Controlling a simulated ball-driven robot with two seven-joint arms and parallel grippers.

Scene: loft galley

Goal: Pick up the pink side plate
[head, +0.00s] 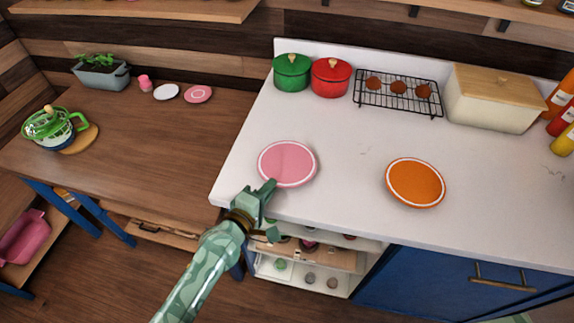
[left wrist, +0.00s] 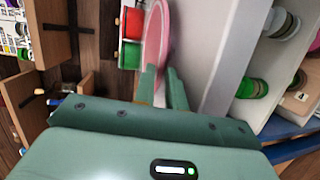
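A round pink plate (head: 287,162) with a pale rim line lies on the white countertop near its front left edge. My left gripper (head: 268,189) is at the plate's near rim, in front of it. In the left wrist view, the pink plate (left wrist: 157,32) shows nearly edge-on, running between the fingers of the left gripper (left wrist: 163,72). The fingers are close together, with the rim between them. The plate looks still level with the counter; any lift cannot be told. My right gripper is not in view.
An orange plate (head: 415,182) lies to the right on the white counter (head: 340,140). Green (head: 292,72) and red (head: 331,76) pots, a cooling rack (head: 398,92) and a bread box (head: 492,98) stand behind. A smaller pink plate (head: 198,94) lies on the wooden counter.

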